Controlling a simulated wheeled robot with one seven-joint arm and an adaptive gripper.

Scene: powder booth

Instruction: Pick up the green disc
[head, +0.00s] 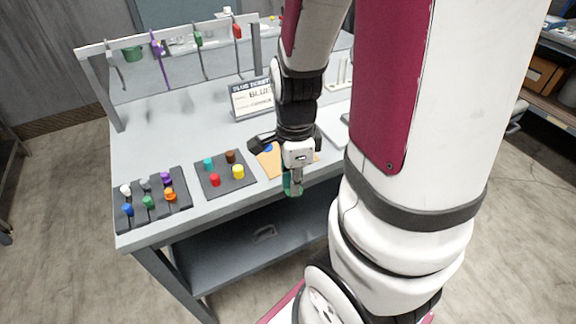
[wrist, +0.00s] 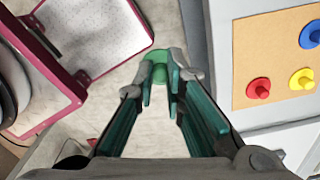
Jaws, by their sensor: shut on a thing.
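My gripper (head: 293,186) hangs just off the front edge of the workbench, beside the tan board (head: 270,166). In the wrist view, its teal fingers (wrist: 165,82) are closed on the green disc (wrist: 156,62), which shows between and just past the fingertips, with bare floor below. In the head view, I cannot make out the disc apart from the fingers. The tan board holds a red disc (wrist: 259,88), a yellow disc (wrist: 302,79) and a blue disc (wrist: 310,34), each with a knob on top.
The grey workbench (head: 150,228) carries a dark tray (head: 133,215) and a dark mat (head: 208,187), both with several coloured pegs, to the left of my gripper. A sign (head: 251,97) stands behind. Tools hang on the back rail (head: 170,36). Open floor lies in front.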

